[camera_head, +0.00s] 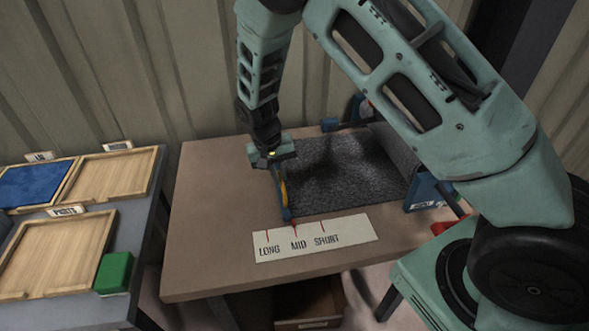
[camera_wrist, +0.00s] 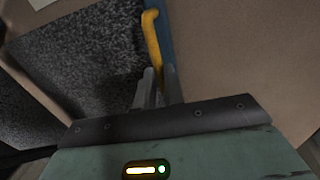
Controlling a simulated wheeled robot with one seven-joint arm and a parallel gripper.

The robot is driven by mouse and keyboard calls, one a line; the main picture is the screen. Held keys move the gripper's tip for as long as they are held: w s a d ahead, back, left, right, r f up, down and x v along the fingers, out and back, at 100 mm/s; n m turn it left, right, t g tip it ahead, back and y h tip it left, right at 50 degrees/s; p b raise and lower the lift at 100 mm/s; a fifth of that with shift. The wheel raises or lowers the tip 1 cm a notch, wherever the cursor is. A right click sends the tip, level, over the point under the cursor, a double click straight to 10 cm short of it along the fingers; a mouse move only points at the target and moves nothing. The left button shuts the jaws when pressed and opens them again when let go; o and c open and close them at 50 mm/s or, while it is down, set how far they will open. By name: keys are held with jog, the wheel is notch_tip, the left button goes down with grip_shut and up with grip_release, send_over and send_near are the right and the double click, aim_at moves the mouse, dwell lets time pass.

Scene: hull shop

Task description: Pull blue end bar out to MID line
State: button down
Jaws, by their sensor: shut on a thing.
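The blue end bar (camera_head: 286,212) lies along the left edge of a speckled dark grey sheet (camera_head: 340,178). It also shows in the wrist view (camera_wrist: 165,32), with a yellow handle (camera_wrist: 152,38) along it. My gripper (camera_head: 278,168) is over the bar from above, its fingers (camera_wrist: 157,85) shut on the yellow handle. A white card (camera_head: 345,236) on the table has red lines marked LONG, MID and SHORT. The near end of the bar is close to the MID line. Exact alignment is too small to tell.
The grey sheet runs right to a roll in a blue holder (camera_head: 421,194), partly hidden by my arm. Bare brown table (camera_head: 215,200) is free left of the bar. Wooden trays (camera_head: 112,176) and a green block (camera_head: 114,272) are on the left bench. A corrugated wall stands behind.

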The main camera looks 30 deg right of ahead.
jog(key=c, duration=1.5)
grip_release()
jog(key=shift+w, duration=0.1)
jog(key=shift+r, duration=0.15)
jog(key=a+r, duration=0.1)
jog(key=r, duration=0.4)
jog(key=a+r+b, duration=0.1)
jog(key=r, duration=0.5)
jog(key=w+a+r+b, duration=0.1)
jog(key=r, duration=0.5)
jog(key=shift+a, duration=0.15)
jog(key=s+a+r+n+y, duration=0.1)
jog(key=s+a+n, duration=0.25)
jog(key=s, duration=0.55)
jog(key=s+a+r+n+y, duration=0.1)
jog(key=s+a+n+y, duration=0.2)
jog(key=s, duration=0.6)
jog(key=s+n, duration=0.1)
jog(key=s, duration=0.3)
jog(key=s+f+n, duration=0.1)
jog(key=s+n, duration=0.1)
jog(key=s, duration=0.3)
jog(key=s+n+h, duration=0.1)
jog(key=s, duration=0.3)
jog(key=shift+s+f+n+t, duration=0.15)
jog(key=shift+s+n+t, duration=0.05)
jog(key=shift+n+t, duration=0.1)
